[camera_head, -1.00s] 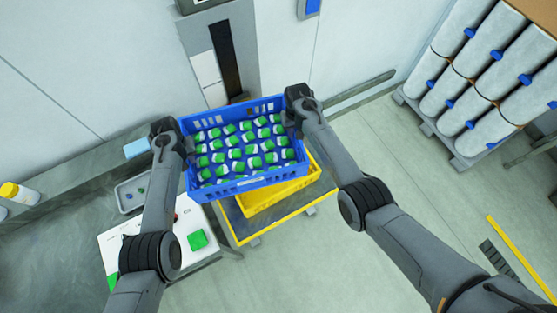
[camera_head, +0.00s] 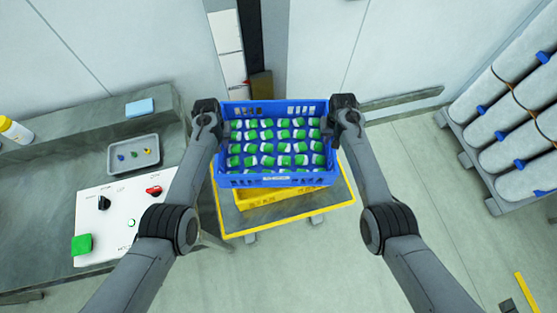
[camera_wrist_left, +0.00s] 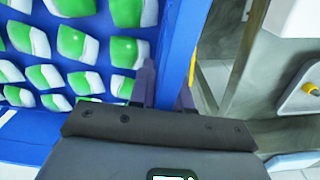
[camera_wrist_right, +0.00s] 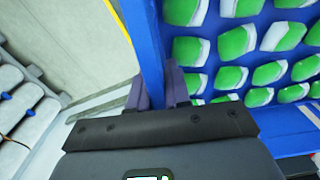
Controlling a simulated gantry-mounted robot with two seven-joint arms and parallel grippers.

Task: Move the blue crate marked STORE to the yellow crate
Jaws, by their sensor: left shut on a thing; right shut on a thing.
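The blue crate (camera_head: 275,181) is full of several green-and-white items and is held up level between my two grippers. The yellow crate (camera_head: 262,198) shows partly below it, on a yellow-edged platform (camera_head: 240,225); the blue crate hides most of it. I cannot tell whether the two crates touch. My left gripper (camera_head: 216,122) is shut on the blue crate's left wall, which also shows in the left wrist view (camera_wrist_left: 178,50). My right gripper (camera_head: 332,118) is shut on its right wall, also seen in the right wrist view (camera_wrist_right: 146,45).
A bench on the left holds a white control panel (camera_head: 120,225), a grey tray (camera_head: 133,155), a blue cloth (camera_head: 139,107) and a yellow-capped bottle (camera_head: 14,130). Floor right of the platform is clear.

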